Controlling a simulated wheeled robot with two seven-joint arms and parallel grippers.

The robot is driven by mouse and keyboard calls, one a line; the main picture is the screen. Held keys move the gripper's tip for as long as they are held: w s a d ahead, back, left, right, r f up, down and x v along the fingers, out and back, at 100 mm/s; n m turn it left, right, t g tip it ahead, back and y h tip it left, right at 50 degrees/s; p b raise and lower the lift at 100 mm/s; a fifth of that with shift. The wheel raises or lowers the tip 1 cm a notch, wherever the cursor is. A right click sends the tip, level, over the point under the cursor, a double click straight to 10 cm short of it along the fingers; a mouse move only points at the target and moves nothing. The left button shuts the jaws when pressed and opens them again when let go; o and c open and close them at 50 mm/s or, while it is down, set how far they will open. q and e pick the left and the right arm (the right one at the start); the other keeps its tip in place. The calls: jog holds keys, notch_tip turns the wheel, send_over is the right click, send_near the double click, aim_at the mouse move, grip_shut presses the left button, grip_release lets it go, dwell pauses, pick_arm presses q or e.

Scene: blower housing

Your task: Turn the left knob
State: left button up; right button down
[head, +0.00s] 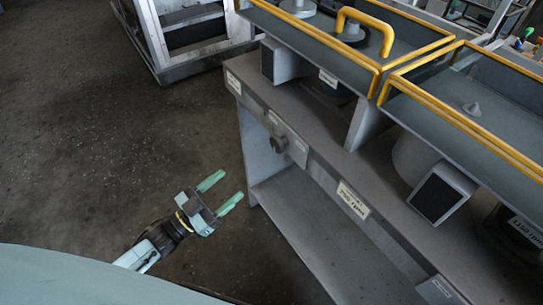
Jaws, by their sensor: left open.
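A dark round knob (279,144) sits on a light plate on the front face of the grey blower housing (313,131), near its left end. It is the only knob I can make out. My left gripper (222,190) is open and empty, with green fingertips pointing right and up toward the housing. In the picture it is below and left of the knob, apart from it, over the floor beside the housing's left end. My right gripper is not in view.
Trays with yellow rails (460,120) and a yellow handle (365,22) are on top of the housing. An open shelf (330,245) lies below its front. A metal rack (190,35) stands at the back left. The dark floor (90,120) at left is clear.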

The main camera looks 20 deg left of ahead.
aim_at(274, 146)
pick_arm(q)
jog(key=w+d+r+h, duration=0.1)
jog(key=w+d+r, duration=0.1)
jog(key=d+r, duration=0.1)
jog(key=w+d+r+m+h, duration=0.1)
jog(key=w+d+r, duration=0.2)
jog(key=w+d+r+m+h, duration=0.1)
jog(key=w+d+r, duration=0.1)
jog(key=d+r, duration=0.1)
jog(key=shift+w+b, duration=0.3)
jog(key=shift+b, duration=0.05)
jog(key=shift+w+d+r, duration=0.15)
jog(key=shift+w+d, duration=0.05)
jog(key=shift+w, duration=0.15)
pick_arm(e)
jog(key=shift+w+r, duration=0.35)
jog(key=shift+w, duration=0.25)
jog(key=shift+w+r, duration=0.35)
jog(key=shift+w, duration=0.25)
pick_arm(q)
jog(key=c, duration=1)
jog(key=shift+o, duration=0.2)
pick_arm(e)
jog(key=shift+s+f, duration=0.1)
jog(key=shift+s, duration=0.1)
pick_arm(q)
jog(key=shift+m+g+h, duration=0.3)
jog(key=shift+m+g, duration=0.1)
